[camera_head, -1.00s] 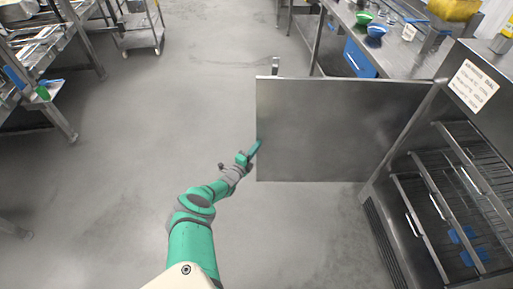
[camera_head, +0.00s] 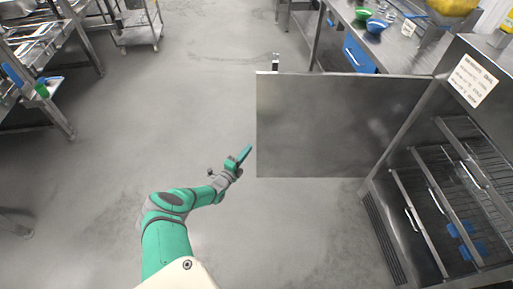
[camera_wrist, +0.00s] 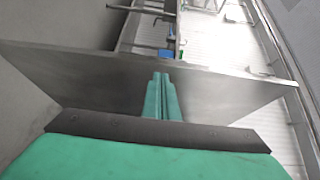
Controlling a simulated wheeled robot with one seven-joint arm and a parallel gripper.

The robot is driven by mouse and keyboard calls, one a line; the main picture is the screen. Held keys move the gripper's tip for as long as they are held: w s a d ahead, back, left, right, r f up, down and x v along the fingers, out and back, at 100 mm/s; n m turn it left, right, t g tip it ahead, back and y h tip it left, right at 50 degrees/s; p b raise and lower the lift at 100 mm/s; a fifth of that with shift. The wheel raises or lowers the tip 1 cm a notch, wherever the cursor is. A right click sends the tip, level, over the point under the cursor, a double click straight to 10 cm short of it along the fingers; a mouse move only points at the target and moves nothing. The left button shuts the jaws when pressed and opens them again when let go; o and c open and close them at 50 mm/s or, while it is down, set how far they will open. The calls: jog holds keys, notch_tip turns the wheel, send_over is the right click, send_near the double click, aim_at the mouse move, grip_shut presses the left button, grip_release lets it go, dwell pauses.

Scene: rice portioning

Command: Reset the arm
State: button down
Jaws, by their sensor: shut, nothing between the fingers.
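My green arm reaches up from the bottom of the head view. My gripper (camera_head: 245,153) is shut and empty, just left of the open steel door (camera_head: 340,125), with a small gap between them in that view. In the wrist view my gripper's green fingers (camera_wrist: 161,80) are together, and the door (camera_wrist: 80,75) spans the picture beyond them.
The open fridge cabinet (camera_head: 385,225) stands at the right, with wire shelves and blue items (camera_head: 465,240) inside. A steel counter (camera_head: 400,40) with a green bowl (camera_head: 363,13) and a blue bowl (camera_head: 376,26) is at the top right. Bare floor (camera_head: 170,110) lies to the left.

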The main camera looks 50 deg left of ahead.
jog(key=shift+s+a, duration=0.35)
jog(key=shift+s, duration=0.5)
jog(key=shift+s+a, duration=0.35)
jog(key=shift+s, duration=0.45)
jog(key=shift+s+a, duration=0.35)
jog(key=shift+s, duration=0.5)
